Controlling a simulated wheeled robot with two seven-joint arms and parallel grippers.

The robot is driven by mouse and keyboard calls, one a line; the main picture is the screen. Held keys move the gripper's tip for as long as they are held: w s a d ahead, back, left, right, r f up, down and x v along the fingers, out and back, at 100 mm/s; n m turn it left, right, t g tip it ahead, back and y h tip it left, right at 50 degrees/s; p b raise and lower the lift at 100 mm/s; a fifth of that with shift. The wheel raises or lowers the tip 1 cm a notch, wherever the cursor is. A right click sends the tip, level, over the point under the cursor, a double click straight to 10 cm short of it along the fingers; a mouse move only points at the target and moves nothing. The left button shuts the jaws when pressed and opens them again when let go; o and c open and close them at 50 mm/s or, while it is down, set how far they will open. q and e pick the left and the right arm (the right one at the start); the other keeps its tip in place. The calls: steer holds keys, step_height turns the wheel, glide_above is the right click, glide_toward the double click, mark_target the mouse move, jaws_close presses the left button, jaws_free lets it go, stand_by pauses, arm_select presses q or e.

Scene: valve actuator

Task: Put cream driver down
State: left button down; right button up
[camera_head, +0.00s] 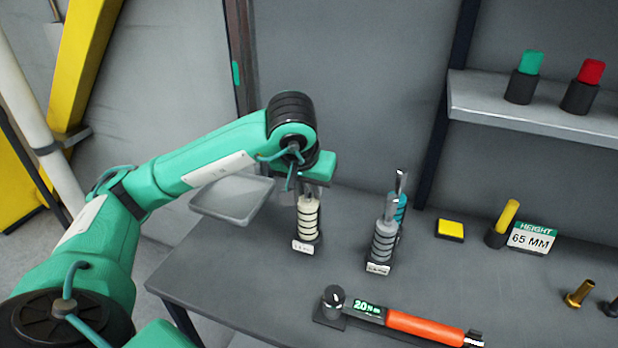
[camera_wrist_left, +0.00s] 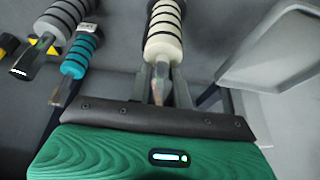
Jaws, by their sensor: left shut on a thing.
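The cream driver (camera_head: 308,220) is upright on the table, with its black-ringed handle low and its shaft up. A small white label (camera_head: 303,247) is at its foot; I cannot tell whether the driver rests fully on its base. My left gripper (camera_head: 313,188) is above the handle, pointing down, and is shut on the driver's shaft. In the left wrist view the cream handle (camera_wrist_left: 163,38) extends beyond the fingers (camera_wrist_left: 160,88), with the shaft between them. My right gripper is not in view.
A grey driver (camera_head: 384,240) and a teal driver (camera_head: 401,207) stand close together to the right. An empty grey tray (camera_head: 233,198) is at the left. A torque wrench (camera_head: 425,328) lies in front. A yellow block (camera_head: 450,229) and a height sign (camera_head: 532,238) are farther right.

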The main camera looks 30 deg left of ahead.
mark_target(309, 200)
arm_select(q)
steer(key=shift+f, duration=1.65)
steer(key=shift+f, duration=0.15)
